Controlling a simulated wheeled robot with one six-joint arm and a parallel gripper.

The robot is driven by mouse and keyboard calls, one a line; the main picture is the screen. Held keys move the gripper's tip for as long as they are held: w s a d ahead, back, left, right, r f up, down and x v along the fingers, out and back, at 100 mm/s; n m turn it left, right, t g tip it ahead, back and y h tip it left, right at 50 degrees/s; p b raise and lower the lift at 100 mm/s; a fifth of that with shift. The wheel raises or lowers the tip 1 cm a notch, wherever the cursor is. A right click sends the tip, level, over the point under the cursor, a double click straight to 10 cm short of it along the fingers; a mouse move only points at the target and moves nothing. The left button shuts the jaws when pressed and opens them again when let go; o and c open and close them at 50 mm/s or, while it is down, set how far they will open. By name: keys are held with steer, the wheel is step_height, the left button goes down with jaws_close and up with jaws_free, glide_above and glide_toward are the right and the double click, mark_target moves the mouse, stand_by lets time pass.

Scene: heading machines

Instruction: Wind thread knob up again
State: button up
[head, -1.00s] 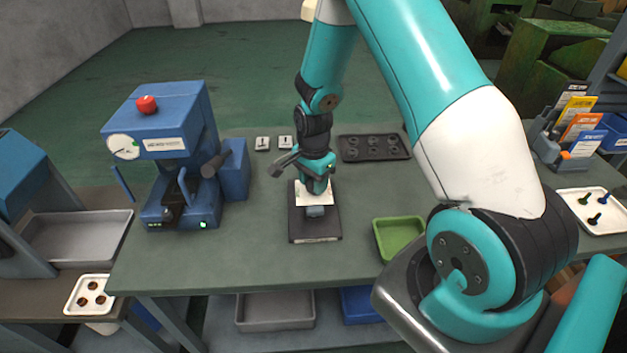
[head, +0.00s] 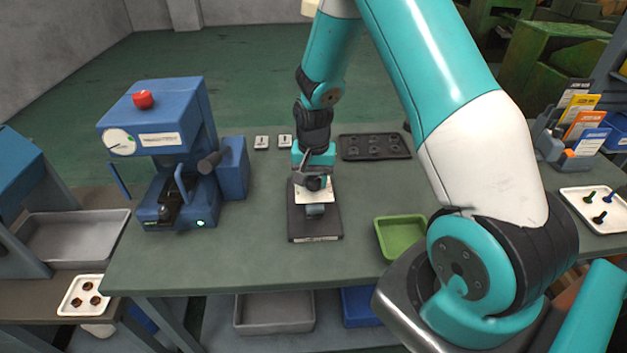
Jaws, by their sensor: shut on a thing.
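A small fixture with a white plate (head: 326,196) and a grey block (head: 315,210) stands on a black base (head: 315,229) near the middle of the bench. My gripper (head: 314,186) points straight down at the back part of this fixture, over the white plate. It is shut on the thread knob, which the gripper and wrist hide almost wholly. The fingertips are too small and dark to make out in detail. The grey block in front of the gripper is in plain view.
A blue machine (head: 158,125) with a red button stands on the left of the bench (head: 240,255). A dark tray with round recesses (head: 375,147) lies behind right, and a green tray (head: 400,237) front right. Bare bench lies between machine and base.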

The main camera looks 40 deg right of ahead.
mark_target(314, 180)
steer(key=n+b, duration=0.1)
steer(key=n, duration=0.4)
steer(key=shift+n, duration=0.3)
steer(key=n+b, duration=0.1)
steer(key=n, duration=0.4)
steer(key=shift+n, duration=0.3)
steer(key=o, duration=0.9)
steer(key=shift+r, duration=0.15)
step_height(314, 180, up, 17)
steer(key=b, duration=0.2)
steer(key=shift+r+b, duration=0.1)
steer(key=shift+b, duration=0.3)
